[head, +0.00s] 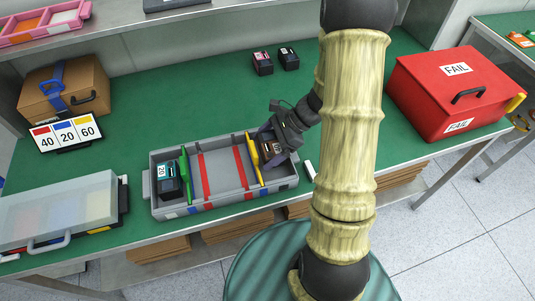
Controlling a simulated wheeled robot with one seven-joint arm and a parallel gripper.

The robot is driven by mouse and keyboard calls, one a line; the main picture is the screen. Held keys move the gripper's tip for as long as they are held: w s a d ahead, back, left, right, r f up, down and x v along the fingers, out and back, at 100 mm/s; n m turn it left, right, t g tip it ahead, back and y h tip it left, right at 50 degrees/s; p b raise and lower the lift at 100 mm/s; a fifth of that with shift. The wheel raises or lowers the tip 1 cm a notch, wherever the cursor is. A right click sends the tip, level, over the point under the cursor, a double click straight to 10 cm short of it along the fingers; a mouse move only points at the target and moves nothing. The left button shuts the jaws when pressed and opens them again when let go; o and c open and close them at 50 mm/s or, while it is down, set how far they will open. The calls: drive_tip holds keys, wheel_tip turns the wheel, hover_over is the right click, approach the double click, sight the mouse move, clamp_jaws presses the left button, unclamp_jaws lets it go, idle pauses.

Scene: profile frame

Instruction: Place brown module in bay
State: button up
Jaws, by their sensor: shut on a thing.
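A long grey tray (226,202) with bays stands on the green bench. The brown module (275,147), with a white label on top, is at the tray's right end, on the right of the yellow divider (254,158). My gripper (272,137) is shut on it from above and hides part of it. I cannot tell whether the module rests on the tray floor. A dark module (168,182) with a teal label marked 20 sits in the left end bay, beside the green divider (185,176). Two red strips (205,176) cross the middle of the tray, which is empty.
A red FAIL box (420,95) stands at the right. Two small dark modules (262,63) are at the back. A cardboard box (90,78), a 40-20-60 sign (67,133) and a clear-lidded case (70,205) are at the left. The bench behind the tray is clear.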

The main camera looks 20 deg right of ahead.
drive_tip(key=shift+f, duration=1.85)
drive_tip(key=o, duration=0.8)
drive_tip(key=shift+d+r, duration=0.15)
drive_tip(key=v, duration=1.1)
drive_tip(key=shift+d+r, duration=0.25)
drive_tip(key=shift+r, duration=0.05)
drive_tip(key=shift+s+a, duration=0.1)
